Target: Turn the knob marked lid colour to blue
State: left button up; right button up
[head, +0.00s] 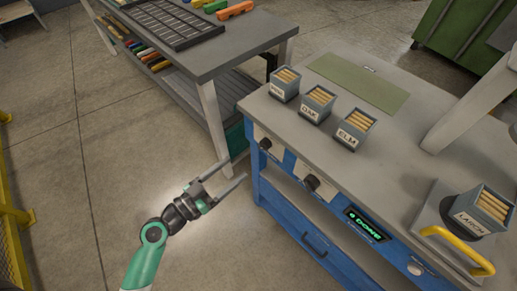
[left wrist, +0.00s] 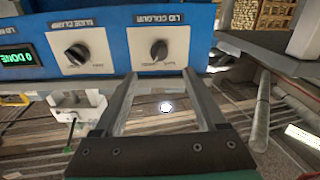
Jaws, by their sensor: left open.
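The lid colour knob (head: 265,143) is a dark knob on the blue bench front. My left gripper (head: 236,169) is open and empty, in front of the bench and apart from the knob. In the left wrist view my left gripper's fingertips (left wrist: 160,74) spread to either side, just below the knob in the picture. My right gripper is not in view.
A second knob, slide clamp (left wrist: 77,52), sits beside it and shows in the head view (head: 311,182). A green display (head: 364,223) is further right. Labelled boxes of wooden sticks (head: 318,100) stand on the bench top. A grey table (head: 228,55) stands left; floor around the gripper is clear.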

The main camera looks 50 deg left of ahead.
aim_at(260, 148)
pick_arm(q)
jog(key=w, duration=1)
jog(key=shift+w+p, duration=0.35)
jog(key=shift+w, duration=0.05)
grip_shut()
